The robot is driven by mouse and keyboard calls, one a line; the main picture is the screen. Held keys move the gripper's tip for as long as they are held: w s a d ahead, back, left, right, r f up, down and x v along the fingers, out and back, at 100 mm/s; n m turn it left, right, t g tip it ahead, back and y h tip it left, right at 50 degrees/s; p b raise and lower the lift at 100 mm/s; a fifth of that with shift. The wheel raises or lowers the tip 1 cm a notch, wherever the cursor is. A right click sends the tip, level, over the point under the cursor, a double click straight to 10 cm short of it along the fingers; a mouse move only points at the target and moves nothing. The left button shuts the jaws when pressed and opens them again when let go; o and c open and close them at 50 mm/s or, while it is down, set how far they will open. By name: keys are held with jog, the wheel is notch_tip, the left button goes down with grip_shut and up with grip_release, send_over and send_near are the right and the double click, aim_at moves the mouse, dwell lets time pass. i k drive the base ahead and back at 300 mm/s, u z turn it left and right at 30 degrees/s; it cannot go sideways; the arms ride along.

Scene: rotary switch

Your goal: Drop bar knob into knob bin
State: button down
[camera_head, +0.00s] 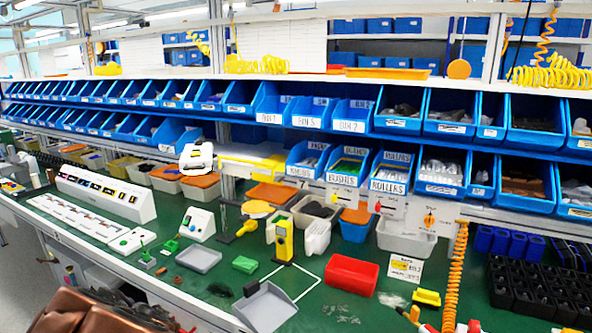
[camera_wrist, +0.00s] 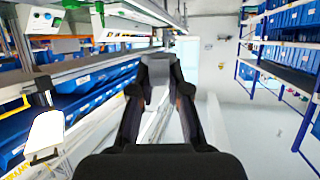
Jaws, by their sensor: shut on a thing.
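My gripper (camera_wrist: 158,75) shows in the wrist view, with its dark fingers closing toward each other at the tips. A grey piece sits between the fingertips, and the fingers are shut on it; its shape is too unclear to confirm, but it fits the bar knob (camera_wrist: 156,94). In the head view the fingertips do not show. A blue bin (camera_head: 308,173) in the lower shelf row has a small label that seems to read KNOBS. It stands left of the bins labelled BUSHES (camera_head: 343,180) and ROLLERS (camera_head: 388,187). The gripper is well away from these bins.
A green bench carries a red tray (camera_head: 351,274), a grey tray (camera_head: 265,307), a yellow device (camera_head: 284,240) and a white switch panel (camera_head: 105,196). Plates with small red and orange knobs (camera_head: 430,219) hang under the bins. An orange coiled hose (camera_head: 455,280) hangs at right.

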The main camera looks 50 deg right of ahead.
aim_at(306, 168)
jog(key=z, duration=0.7)
jog(key=i, duration=0.3)
